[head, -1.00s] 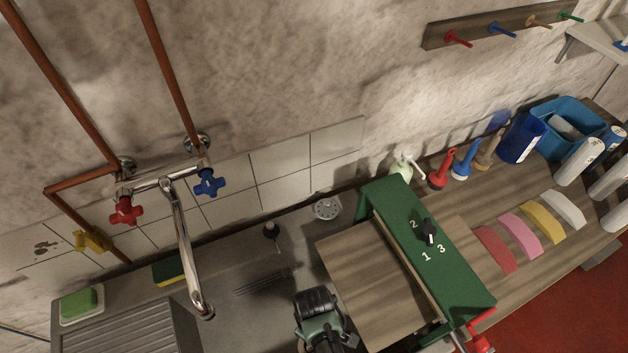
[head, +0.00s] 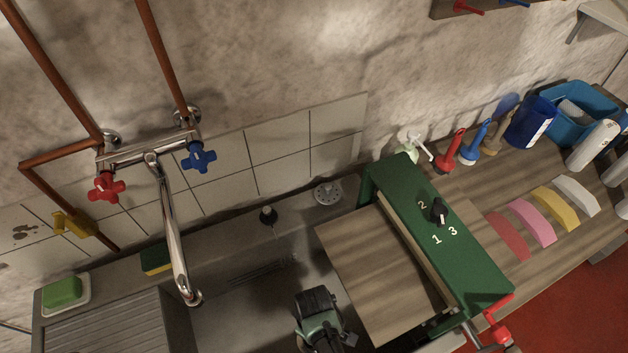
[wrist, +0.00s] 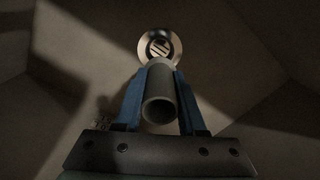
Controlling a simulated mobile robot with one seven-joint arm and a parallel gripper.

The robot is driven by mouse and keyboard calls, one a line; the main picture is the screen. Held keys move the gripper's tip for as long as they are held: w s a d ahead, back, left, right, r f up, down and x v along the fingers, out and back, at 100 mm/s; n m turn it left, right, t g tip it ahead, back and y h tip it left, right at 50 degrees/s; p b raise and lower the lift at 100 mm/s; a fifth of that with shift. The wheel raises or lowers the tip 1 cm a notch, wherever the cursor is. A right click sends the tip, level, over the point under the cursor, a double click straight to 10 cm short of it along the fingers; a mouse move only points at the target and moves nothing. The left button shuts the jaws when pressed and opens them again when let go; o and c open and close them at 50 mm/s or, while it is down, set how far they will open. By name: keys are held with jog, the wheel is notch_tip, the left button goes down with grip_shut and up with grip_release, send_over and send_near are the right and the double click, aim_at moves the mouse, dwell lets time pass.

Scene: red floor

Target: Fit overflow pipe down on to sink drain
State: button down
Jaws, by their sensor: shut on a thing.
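In the wrist view my gripper (wrist: 161,75) has its two blue fingers closed on a grey overflow pipe (wrist: 160,108). The pipe's open round end faces the camera. The sink drain (wrist: 154,43), a pale metal ring with a slotted dark centre, lies just beyond the pipe's far end. The pipe overlaps the ring's lower edge in this view; I cannot tell whether they touch. In the head view my wrist hangs over the sink basin (head: 228,304), at the bottom centre; the pipe, the fingers and the drain are hidden there.
A chrome tap spout (head: 174,235) reaches over the sink on the left. A wooden board (head: 375,270) and a green guide with numbers (head: 425,205) stand close to my wrist's right. A black plug (head: 268,215) and a perforated strainer (head: 327,192) lie on the back ledge.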

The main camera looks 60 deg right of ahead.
jog(key=shift+f+b, duration=3.25)
jog(key=shift+f, duration=0.85)
jog(key=shift+f+b, duration=0.9)
jog(key=shift+f, duration=0.25)
jog(key=shift+c, duration=2)
grip_release()
jog(key=shift+r, duration=0.15)
notch_tip(320, 180, up, 22)
jog(key=p, duration=2.1)
jog(key=shift+p, duration=0.35)
